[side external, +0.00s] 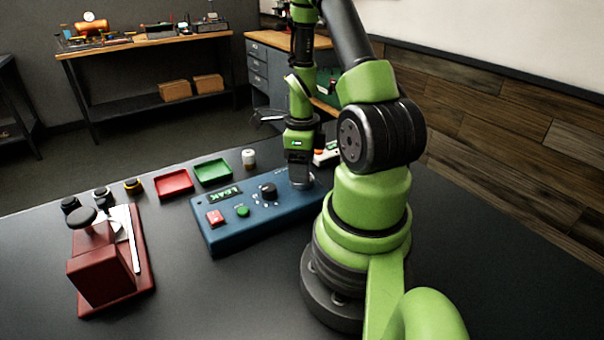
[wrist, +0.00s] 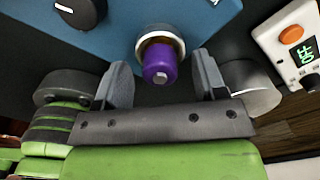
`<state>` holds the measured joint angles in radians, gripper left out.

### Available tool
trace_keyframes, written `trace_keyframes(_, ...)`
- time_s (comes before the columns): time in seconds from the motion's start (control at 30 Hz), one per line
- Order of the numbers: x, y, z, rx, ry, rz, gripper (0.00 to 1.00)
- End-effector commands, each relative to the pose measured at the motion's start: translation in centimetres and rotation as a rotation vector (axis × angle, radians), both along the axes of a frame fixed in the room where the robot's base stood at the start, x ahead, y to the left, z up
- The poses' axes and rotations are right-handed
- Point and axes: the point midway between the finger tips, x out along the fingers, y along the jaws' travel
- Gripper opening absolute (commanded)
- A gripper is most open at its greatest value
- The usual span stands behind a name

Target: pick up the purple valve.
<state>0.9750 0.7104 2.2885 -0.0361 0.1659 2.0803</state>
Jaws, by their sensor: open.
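The purple valve (wrist: 160,63) shows in the wrist view, a short purple knob with a pale tip, set in a light ring (wrist: 160,37) at the blue panel. My gripper (wrist: 164,80) is open, with one finger on each side of the valve and a gap on both sides. The valve looks nearly centred between the fingers; contact is not visible. In the side external view, my gripper (side external: 299,172) points down at the right end of the blue box (side external: 228,234). There the valve is hidden behind my gripper.
The blue box carries a LEAK display (side external: 230,191), a red button (side external: 214,217), a green button (side external: 243,211) and a black knob (side external: 268,190). A red tray (side external: 174,183) and a green tray (side external: 213,171) lie behind it. A white device (wrist: 290,45) is at right in the wrist view. A red stand (side external: 103,275) is at left.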

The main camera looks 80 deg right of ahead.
Motion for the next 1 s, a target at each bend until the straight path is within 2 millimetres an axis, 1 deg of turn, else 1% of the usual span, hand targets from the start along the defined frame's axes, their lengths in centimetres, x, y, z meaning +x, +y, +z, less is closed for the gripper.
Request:
trace_keyframes(0.03, -0.02, 0.05, -0.51, 0.003, 0.001, 0.001, 0.65)
trace_keyframes(0.1, -0.01, 0.04, -0.88, 0.001, 0.0, 0.0, 0.65)
trace_keyframes(0.37, 0.02, -0.01, -1.01, -0.001, -0.001, 0.001, 0.65)
trace_keyframes(0.4, 0.02, -0.01, -1.0, -0.001, -0.001, 0.001, 0.56)
trace_keyframes(0.47, 0.02, -0.01, -1.0, -0.001, -0.001, 0.001, 0.42)
trace_keyframes(0.5, 0.02, -0.01, -0.99, -0.001, -0.001, 0.001, 0.33)
trace_keyframes(0.57, 0.02, -0.01, -0.99, -0.001, -0.001, 0.001, 0.19)
trace_keyframes(0.6, 0.02, -0.01, -0.99, -0.001, -0.001, 0.001, 0.1)
trace_keyframes(0.63, 0.02, -0.01, -0.99, -0.001, -0.001, 0.001, 0.07)
trace_keyframes(0.67, 0.02, -0.01, -0.98, -0.001, -0.001, 0.001, 0.03)
trace_keyframes(0.87, 0.02, -0.01, -0.94, -0.001, -0.001, 0.001, 0.03)
trace_keyframes(1.0, 0.05, -0.06, -0.44, -0.003, -0.002, 0.001, 0.03)
